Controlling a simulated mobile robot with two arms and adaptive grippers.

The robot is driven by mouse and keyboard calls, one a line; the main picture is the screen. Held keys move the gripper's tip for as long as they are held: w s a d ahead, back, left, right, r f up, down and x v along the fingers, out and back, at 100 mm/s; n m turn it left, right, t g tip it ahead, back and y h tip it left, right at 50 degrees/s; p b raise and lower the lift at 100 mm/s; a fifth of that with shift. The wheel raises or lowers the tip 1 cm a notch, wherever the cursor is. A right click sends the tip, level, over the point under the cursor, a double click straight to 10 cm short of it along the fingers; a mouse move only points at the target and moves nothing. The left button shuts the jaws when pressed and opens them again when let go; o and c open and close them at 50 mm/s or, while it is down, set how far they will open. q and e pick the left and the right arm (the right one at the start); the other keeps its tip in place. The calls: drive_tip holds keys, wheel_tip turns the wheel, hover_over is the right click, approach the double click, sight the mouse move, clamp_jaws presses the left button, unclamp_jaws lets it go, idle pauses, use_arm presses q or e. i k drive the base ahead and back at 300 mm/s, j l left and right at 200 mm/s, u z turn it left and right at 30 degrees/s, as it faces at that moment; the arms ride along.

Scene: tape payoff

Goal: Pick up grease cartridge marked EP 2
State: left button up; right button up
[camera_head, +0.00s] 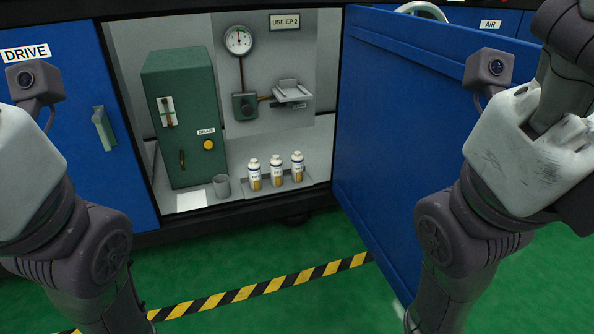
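Three small white-capped cartridges stand upright in a row on a low tray (318,187) on the floor of the open cabinet: a left one (254,176), a middle one (276,172) and a right one (297,167). Each has a white upper part, a yellowish lower part and a small label. The lettering is too small for me to tell which is marked EP 2. My arms show at the left and right edges, well in front of the cabinet and away from the cartridges. The fingers of both grippers are not in view.
The blue door (390,140) stands open on the right. A green box (182,120), grey cup (222,186) and white sheet (191,201) are left of the cartridges. A gauge (238,41) and "USE EP 2" sign (284,22) are on the back wall.

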sight(297, 158)
drive_tip(key=i+j+u, duration=0.1)
drive_tip(key=i+j, duration=0.2)
drive_tip(key=i+j+u, duration=0.15)
drive_tip(key=i, duration=0.4)
drive_tip(key=i+j+u, duration=0.1)
drive_tip(key=i+j, duration=0.15)
drive_tip(key=i, duration=0.2)
